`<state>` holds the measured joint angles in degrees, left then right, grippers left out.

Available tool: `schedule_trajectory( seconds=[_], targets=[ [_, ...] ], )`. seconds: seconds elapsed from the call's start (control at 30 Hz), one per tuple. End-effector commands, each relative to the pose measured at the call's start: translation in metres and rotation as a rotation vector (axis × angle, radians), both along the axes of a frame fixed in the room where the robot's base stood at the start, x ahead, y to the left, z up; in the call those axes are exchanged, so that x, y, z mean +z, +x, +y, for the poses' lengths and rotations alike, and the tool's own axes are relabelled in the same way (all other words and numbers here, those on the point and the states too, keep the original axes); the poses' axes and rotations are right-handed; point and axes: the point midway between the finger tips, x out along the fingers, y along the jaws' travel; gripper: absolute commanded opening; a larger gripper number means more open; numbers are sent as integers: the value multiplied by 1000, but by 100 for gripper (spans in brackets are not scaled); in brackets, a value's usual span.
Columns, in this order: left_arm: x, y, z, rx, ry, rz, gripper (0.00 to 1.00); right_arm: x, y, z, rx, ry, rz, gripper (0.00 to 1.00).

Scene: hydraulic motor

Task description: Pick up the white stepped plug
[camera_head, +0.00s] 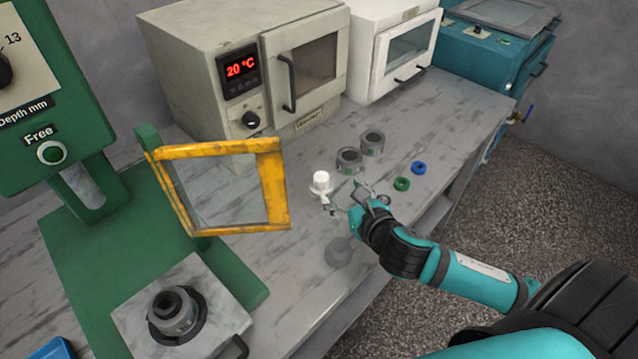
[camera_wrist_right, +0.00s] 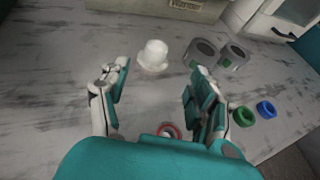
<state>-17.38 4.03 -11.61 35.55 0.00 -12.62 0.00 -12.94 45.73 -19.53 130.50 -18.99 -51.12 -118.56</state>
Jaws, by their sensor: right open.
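The white stepped plug (camera_head: 321,182) stands upright on the grey bench, its narrower part on top of a wider base. In the right wrist view the plug (camera_wrist_right: 154,55) sits ahead of the fingertips, near the gap between them. My right gripper (camera_head: 345,196) is open and empty, just right of the plug and low over the bench. Its two spread fingers also show in the right wrist view (camera_wrist_right: 158,76). One finger overlaps the plug's lower edge in the head view, so I cannot tell contact there. My left gripper is not in view.
Two grey ring parts (camera_head: 349,160) (camera_head: 372,143) stand behind the plug. Green (camera_head: 401,184) and blue (camera_head: 418,168) rings lie to the right. A red ring (camera_wrist_right: 170,130) lies below my gripper. A yellow-framed guard (camera_head: 274,190) stands left, ovens behind.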

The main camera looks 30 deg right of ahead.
Motion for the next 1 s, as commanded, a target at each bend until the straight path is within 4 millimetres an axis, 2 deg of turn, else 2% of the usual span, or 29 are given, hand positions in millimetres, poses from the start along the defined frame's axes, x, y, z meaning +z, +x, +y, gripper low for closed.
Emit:
schedule_trajectory(
  seconds=[0.03,0.2,0.47,0.8,1.0],
  targets=[
    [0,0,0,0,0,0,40,-3,12,-1,-3,3,-2,63],
    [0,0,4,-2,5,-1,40,-17,41,-2,-2,3,0,63],
    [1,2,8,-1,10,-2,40,-24,59,-2,-1,3,1,63],
    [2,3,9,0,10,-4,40,-37,102,0,-2,3,1,63],
    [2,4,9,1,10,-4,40,-39,106,0,-1,2,3,63]
  ],
)
